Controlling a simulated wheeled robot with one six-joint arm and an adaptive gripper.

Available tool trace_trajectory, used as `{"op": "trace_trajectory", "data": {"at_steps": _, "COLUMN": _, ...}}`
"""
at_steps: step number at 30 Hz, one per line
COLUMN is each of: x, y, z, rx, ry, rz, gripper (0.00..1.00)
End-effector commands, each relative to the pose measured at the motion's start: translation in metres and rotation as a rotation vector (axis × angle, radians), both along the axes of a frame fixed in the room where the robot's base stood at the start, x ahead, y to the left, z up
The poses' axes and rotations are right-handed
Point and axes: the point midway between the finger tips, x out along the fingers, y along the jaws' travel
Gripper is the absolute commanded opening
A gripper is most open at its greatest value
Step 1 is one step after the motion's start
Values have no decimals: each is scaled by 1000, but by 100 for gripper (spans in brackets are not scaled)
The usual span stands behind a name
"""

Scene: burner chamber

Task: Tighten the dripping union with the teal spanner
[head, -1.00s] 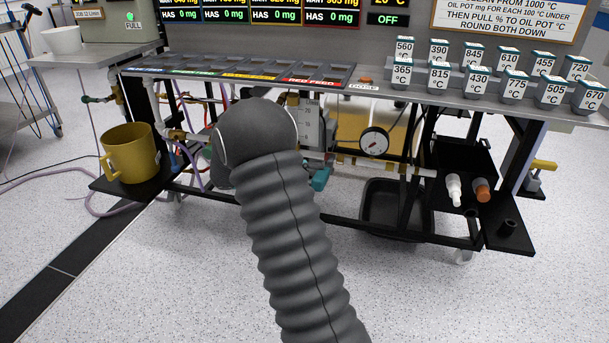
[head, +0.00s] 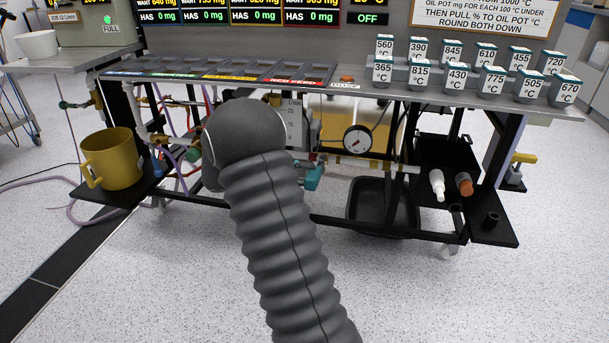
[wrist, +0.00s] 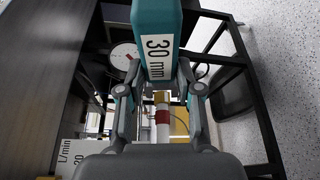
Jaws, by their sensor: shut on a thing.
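My gripper (wrist: 160,72) is shut on the teal spanner (wrist: 166,22), which carries a white "30 mm" label. The spanner runs from the fingers to the top of the wrist view. Its jaw end is not clear. In the head view a teal part of the spanner (head: 313,177) shows right of my arm, under the bench; my arm hides the gripper. A brass fitting (wrist: 161,97) on a pipe with a red band (wrist: 163,117) shows between and below the fingers. It may be the union. I cannot make out a drip or whether the spanner touches it.
A round gauge (head: 357,140) sits on the pipework right of the spanner. A black tub (head: 357,212) is on the floor below. A yellow mug (head: 110,160) stands on the left shelf. Black frame posts (wrist: 250,85) and the bench stand close around my gripper.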

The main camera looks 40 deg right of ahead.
Motion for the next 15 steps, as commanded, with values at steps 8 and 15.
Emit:
{"op": "trace_trajectory", "data": {"at_steps": 8, "x": 0, "y": 0, "z": 1, "rx": 0, "ry": -1, "rz": 0, "gripper": 0}}
{"op": "trace_trajectory", "data": {"at_steps": 15, "x": 3, "y": -3, "z": -1, "rx": -1, "ry": 0, "rz": 0, "gripper": 0}}
